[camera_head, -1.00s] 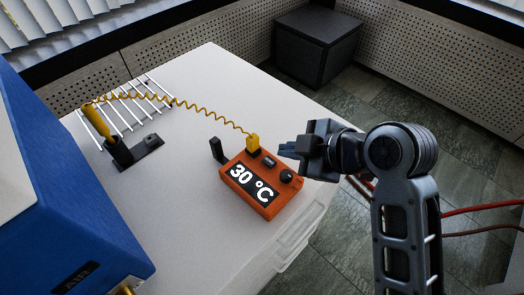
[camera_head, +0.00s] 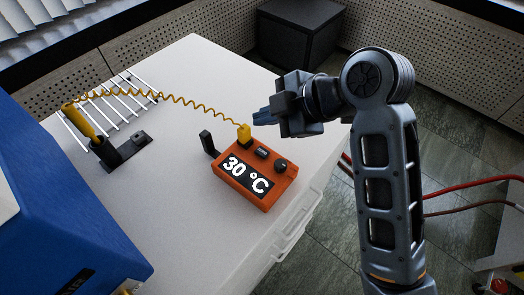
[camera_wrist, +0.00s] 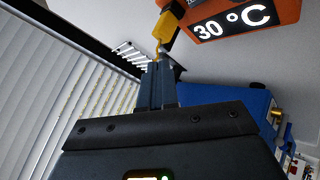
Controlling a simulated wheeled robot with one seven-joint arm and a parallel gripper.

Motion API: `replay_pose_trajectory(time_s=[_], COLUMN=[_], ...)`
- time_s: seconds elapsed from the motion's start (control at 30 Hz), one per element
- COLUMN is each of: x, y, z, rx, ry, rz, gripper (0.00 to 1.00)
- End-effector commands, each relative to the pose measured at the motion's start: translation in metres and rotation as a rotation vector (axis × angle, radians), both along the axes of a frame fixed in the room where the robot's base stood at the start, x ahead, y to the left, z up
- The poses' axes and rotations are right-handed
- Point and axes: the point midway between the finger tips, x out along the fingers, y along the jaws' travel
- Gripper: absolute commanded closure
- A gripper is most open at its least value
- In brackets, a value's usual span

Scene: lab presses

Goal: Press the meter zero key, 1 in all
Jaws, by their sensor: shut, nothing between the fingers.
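The orange meter (camera_head: 254,174) lies on the white bench top and its display reads 30 °C. It also shows at the top of the wrist view (camera_wrist: 245,17). On its upper face are a small dark key (camera_head: 262,153) and a round dark knob (camera_head: 281,163); I cannot read which is the zero key. A yellow plug (camera_head: 244,132) with a coiled cord sits at its back edge. My gripper (camera_head: 262,116) is shut and empty, pointing left, above and behind the meter, apart from it. In the wrist view the closed fingers (camera_wrist: 157,84) point toward the yellow plug.
A yellow probe (camera_head: 80,121) stands in a black holder (camera_head: 122,151) at the left, near a white wire rack (camera_head: 112,105). A blue machine (camera_head: 65,215) fills the lower left. A black upright piece (camera_head: 208,142) stands beside the meter. The bench front is clear.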

Motion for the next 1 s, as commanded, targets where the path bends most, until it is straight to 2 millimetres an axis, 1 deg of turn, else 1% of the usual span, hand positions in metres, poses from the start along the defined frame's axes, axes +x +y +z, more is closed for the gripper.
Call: replay_pose_trajectory(time_s=[0.03, 0.3, 0.5, 0.67, 1.0], x=[0.000, 0.000, 0.000, 0.000, 0.000], y=[0.000, 0.000, -0.001, 0.000, 0.000], z=[-0.011, -0.047, -0.069, -0.075, -0.075], rx=[0.000, -0.001, -0.001, 0.000, 0.000], ry=[0.001, 0.001, 0.002, 0.001, 0.001], rz=[0.000, -0.001, -0.001, -0.001, -0.001], gripper=[1.00, 1.00, 1.00, 1.00, 1.00])
